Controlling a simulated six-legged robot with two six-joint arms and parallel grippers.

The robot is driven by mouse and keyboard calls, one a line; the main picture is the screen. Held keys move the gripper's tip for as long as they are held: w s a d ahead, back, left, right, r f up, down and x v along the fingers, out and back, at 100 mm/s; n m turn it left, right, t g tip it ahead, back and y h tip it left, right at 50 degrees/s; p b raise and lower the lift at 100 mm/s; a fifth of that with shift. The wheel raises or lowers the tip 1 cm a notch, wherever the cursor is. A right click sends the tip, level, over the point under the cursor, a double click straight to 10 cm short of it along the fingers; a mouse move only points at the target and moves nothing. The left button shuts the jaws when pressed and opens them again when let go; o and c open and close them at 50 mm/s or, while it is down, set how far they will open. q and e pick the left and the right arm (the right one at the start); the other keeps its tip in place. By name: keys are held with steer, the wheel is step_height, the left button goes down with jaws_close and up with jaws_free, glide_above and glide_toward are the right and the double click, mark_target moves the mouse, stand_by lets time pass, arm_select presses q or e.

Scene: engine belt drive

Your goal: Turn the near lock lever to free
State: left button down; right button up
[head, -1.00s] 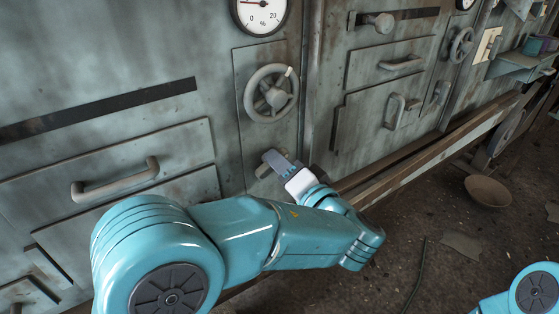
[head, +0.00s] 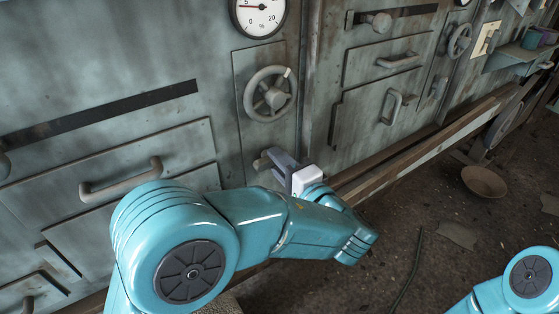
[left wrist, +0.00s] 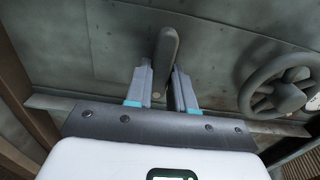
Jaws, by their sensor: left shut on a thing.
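The near lock lever (head: 262,162) is a short grey bar low on the cabinet front, just below a handwheel. My left gripper (head: 277,158) reaches it from the lower right, and its fingers largely hide the lever in the head view. In the left wrist view the lever (left wrist: 166,52) stands up between the two fingers of the left gripper (left wrist: 161,78), its end reaching past the tips. The left gripper is shut on it. My right gripper is out of view; only part of my right arm shows at bottom right.
A handwheel (head: 270,93) is just above the lever and also shows at the right in the left wrist view (left wrist: 280,92). A drawer handle (head: 120,180) juts out at left. A wooden rail (head: 420,150) runs along the cabinet base. A bowl (head: 484,181) lies on the floor.

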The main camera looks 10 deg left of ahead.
arm_select(q)
steer(key=shift+a+r, duration=0.1)
steer(key=c, duration=1)
jaws_free()
steer(key=shift+w, duration=0.1)
